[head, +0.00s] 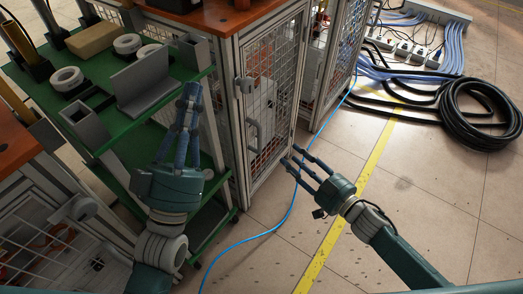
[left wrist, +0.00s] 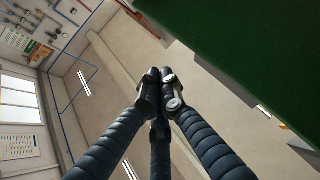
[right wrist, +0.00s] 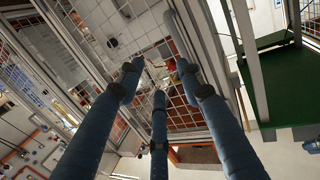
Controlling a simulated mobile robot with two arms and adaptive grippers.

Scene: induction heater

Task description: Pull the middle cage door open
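The middle cage door (head: 285,88) is a wire-mesh panel in a grey frame and looks closed. Its grey pull handle (head: 253,134) is on the left side of the door, below a latch block (head: 244,85). My right gripper (head: 297,160) is open and empty, to the right of the door's lower part and apart from the handle. In the right wrist view its fingers (right wrist: 158,78) are spread, with cage mesh (right wrist: 185,112) beyond them. My left gripper (head: 192,95) has its fingers drawn together with nothing between them, over the green cart; its fingertips meet in the left wrist view (left wrist: 158,80).
The green cart (head: 140,120) with grey profiles and white rings stands left of the cage. A blue cable (head: 270,232) runs over the floor below the door. A black hose coil (head: 478,112) and power strips (head: 405,48) lie at the right. Floor before the door is mostly clear.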

